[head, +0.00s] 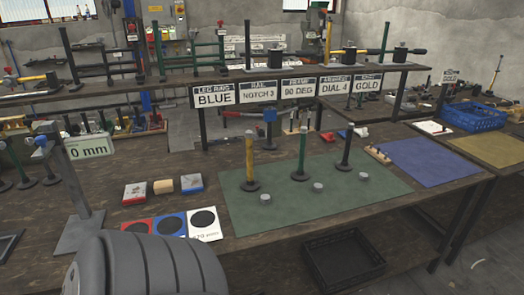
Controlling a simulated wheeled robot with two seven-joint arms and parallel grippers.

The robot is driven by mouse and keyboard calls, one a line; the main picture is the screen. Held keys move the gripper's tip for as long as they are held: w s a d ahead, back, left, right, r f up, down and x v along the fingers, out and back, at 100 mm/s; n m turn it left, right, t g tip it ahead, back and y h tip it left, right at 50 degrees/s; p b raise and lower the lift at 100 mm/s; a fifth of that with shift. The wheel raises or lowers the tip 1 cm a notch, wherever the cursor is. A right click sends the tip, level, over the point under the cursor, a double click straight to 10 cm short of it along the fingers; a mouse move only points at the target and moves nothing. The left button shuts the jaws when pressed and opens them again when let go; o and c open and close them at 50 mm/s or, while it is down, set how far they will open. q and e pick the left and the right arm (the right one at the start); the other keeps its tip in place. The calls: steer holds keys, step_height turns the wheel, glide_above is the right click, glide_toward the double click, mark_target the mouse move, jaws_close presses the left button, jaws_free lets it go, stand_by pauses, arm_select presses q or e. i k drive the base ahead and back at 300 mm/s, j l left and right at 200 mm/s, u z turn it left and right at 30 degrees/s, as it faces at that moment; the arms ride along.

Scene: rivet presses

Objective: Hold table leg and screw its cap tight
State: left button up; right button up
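Three upright table legs on round dark bases stand on a green mat (290,220): a yellow leg (250,158), a green leg (302,150) and a black leg (345,150). Three small grey round caps lie on the mat in front of them: a left cap (265,197), a middle cap (318,187) and a right cap (363,177). Each cap is apart from the legs. Neither of my grippers shows. A large grey rounded part, likely my own arm, fills the bottom left.
A sign reads LEG RING BLUE (213,96). A post with a 0 mm sign (88,147) stands at left. Coloured blocks (163,187) and circle cards (171,224) lie left of the mat. A blue mat (430,163) and blue crate (472,117) are at right.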

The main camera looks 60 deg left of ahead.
mark_target(250, 184)
steer(key=u, duration=1.55)
